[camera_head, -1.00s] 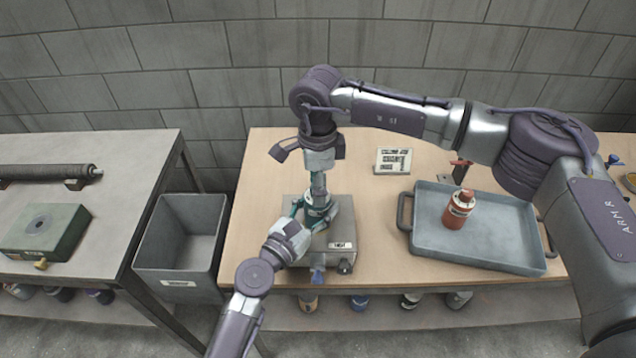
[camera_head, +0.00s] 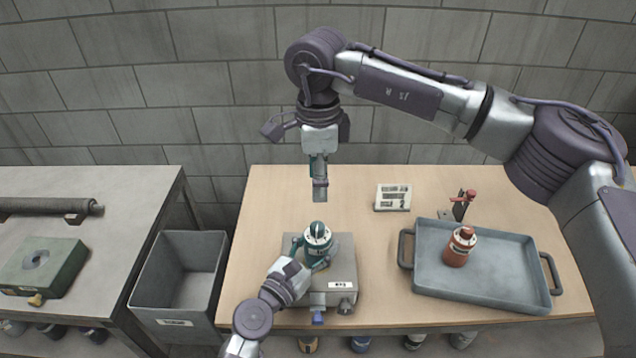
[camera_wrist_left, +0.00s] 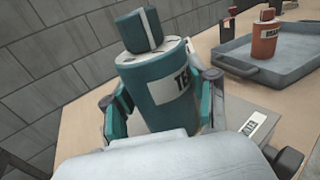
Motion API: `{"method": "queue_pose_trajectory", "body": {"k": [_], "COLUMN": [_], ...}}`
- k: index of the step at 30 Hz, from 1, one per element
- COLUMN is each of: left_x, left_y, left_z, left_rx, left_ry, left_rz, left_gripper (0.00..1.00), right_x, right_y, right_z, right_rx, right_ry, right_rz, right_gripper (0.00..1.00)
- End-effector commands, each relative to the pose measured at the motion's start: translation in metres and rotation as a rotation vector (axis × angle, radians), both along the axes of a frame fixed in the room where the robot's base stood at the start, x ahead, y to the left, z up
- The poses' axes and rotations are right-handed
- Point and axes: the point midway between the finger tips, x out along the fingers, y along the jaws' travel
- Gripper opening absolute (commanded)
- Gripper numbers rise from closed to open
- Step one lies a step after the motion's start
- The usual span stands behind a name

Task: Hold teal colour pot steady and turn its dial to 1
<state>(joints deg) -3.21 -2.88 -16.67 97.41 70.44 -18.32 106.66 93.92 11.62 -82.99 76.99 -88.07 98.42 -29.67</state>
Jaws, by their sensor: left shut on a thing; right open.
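The teal colour pot (camera_head: 317,240) stands upright on a grey box-like device (camera_head: 341,268) on the table. Its dial is the teal knob on top (camera_wrist_left: 138,30), above a pale marked ring; the dial's reading is too small to tell. My left gripper (camera_head: 306,255) is shut around the pot's sides; in the left wrist view its teal-padded fingers (camera_wrist_left: 162,115) sit on both sides of the pot. My right gripper (camera_head: 319,190) points down above and behind the pot, clear of the dial, open and empty.
A blue-grey tray (camera_head: 485,295) at the right holds a red pot (camera_head: 460,246). A grey bin (camera_head: 180,285) stands between the tables. The left table bears a roller (camera_head: 45,205) and a green block (camera_head: 42,268).

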Motion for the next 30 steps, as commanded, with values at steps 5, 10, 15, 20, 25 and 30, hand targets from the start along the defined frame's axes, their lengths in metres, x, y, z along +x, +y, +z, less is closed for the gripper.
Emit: {"method": "queue_pose_trajectory", "body": {"k": [5,10,15,20,25,30], "left_x": [0.0,0.0,0.0,0.0,-0.008,-0.034], "left_y": [0.0,0.0,0.0,0.0,0.006,0.023], "left_z": [-0.001,0.0,0.0,0.0,-0.001,-0.002], "left_rx": [0.001,0.001,0.001,0.0,0.0,0.004], "left_ry": [0.001,0.001,0.001,0.0,0.002,0.002], "left_rz": [0.0,0.0,0.0,0.0,0.001,0.001], "left_gripper": [0.18,0.77,0.87,0.87,0.87,0.87], "right_x": [0.0,0.0,0.0,0.0,0.0,0.0], "right_y": [0.0,0.0,0.0,0.0,0.0,0.0], "right_z": [0.0,-0.001,-0.001,-0.001,-0.001,-0.001], "right_rx": [0.0,0.0,0.0,0.0,0.0,0.0], "right_ry": [0.0,0.0,0.0,0.0,0.0,0.0], "right_rz": [0.0,0.0,0.0,0.0,0.0,0.0], "right_gripper": [0.55,0.55,0.55,0.55,0.55,0.55]}}
